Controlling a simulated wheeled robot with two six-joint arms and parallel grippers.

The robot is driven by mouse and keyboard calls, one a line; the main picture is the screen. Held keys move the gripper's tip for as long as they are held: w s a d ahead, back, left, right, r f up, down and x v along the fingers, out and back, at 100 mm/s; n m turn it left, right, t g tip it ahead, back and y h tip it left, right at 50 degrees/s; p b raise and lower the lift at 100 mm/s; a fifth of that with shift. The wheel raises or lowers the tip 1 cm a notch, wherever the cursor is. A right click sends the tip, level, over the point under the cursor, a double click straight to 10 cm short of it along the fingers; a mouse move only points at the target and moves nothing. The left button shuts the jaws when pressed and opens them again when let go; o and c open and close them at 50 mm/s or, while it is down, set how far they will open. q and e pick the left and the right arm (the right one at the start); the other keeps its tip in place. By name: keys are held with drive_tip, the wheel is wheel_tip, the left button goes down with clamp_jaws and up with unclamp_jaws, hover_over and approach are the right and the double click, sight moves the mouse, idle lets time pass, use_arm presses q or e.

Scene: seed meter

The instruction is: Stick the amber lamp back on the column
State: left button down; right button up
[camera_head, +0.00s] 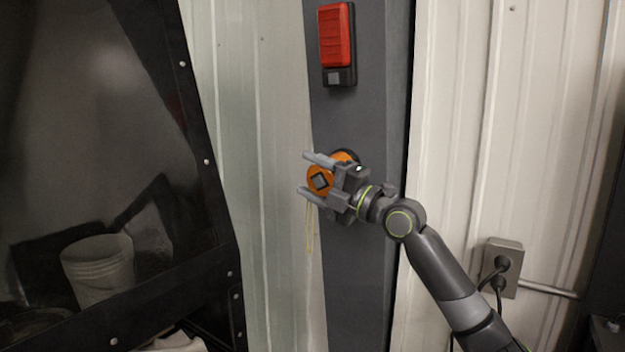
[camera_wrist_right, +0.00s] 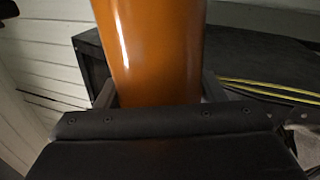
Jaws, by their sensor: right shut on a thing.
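In the right wrist view the lamp's orange side (camera_wrist_right: 152,50) fills the middle between the fingers. The dark grey column (camera_head: 355,290) stands upright behind the gripper. I cannot tell whether the lamp touches it. My left gripper is not in view.
A red lamp (camera_head: 336,36) with a dark base is on the column above my gripper. A grey outlet box (camera_head: 502,266) with plugs and cables is on the right wall. A dark glossy panel (camera_head: 110,130) fills the left, with a white bucket (camera_head: 98,268) showing in it.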

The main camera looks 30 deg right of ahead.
drive_tip(key=shift+w+d, duration=0.1)
drive_tip(key=shift+d, duration=0.05)
drive_tip(key=o, duration=1.1)
